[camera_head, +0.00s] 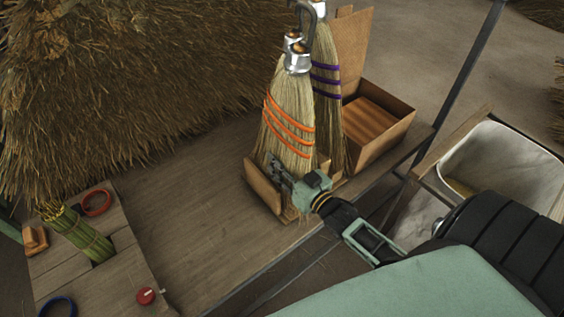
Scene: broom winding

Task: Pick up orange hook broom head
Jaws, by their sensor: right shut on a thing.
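The orange hook broom head (290,108) stands upright, bristles down, with orange bands around its straw and a metal cap and hook (298,52) on top. Its lower end sits at a wooden holder (264,187) on the bench. My right gripper (279,172) comes in from the right and is shut on the lower bristles, just above the holder's edge. The fingertips are partly lost against the straw. My left gripper is not in view.
A purple-banded broom head (327,85) stands close behind. An open wooden box (382,125) is to its right. A large straw pile (120,80) fills the upper left. A side table (110,268) holds a green bundle (80,236) and coloured rings. The bench's left part is clear.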

